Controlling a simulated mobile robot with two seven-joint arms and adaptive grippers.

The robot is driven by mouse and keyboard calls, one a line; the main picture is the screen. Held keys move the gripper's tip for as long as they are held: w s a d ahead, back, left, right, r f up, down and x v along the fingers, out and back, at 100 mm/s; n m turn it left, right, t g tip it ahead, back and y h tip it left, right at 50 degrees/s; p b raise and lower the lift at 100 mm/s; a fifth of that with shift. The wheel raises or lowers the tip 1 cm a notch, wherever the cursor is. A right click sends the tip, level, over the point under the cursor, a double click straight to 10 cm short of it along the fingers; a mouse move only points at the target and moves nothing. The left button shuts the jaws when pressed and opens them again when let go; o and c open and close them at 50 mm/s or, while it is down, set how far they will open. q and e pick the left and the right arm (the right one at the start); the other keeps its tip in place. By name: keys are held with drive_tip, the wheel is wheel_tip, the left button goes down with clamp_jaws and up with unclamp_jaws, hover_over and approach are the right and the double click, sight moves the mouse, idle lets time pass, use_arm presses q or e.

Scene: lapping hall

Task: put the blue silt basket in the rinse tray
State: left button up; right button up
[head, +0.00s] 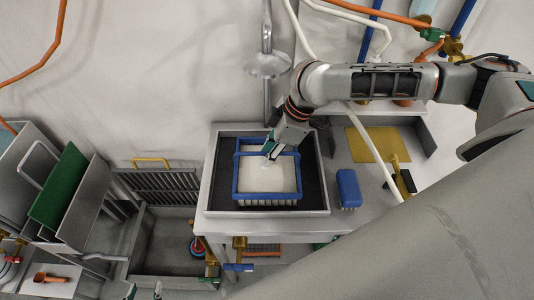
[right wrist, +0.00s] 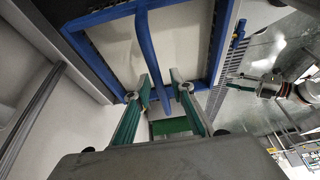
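The blue silt basket (head: 235,181), a blue rectangular frame with a pale inside, is in a grey-rimmed, dark-lined tray (head: 215,198) on the bench. Whether this is the rinse tray I cannot tell. My right gripper (head: 270,152) is over the basket's back part. In the right wrist view, the right gripper (right wrist: 158,93) has its fingers apart, with a blue handle bar (right wrist: 146,45) of the basket running down between them; I see no grip on it. My left gripper (head: 144,291) shows only its fingertips at the bottom edge, apart and empty.
A blue brush (head: 348,188) lies right of the tray. A yellow plate (head: 364,145) and a brass-coloured tool (head: 400,176) are further right. A sunken grey trough (head: 165,245) with a slatted rack (head: 160,185) is at left. A vertical pipe (head: 267,60) stands behind the tray.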

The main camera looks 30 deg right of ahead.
drive_tip(key=v, duration=1.2)
drive_tip(key=shift+r, duration=0.1)
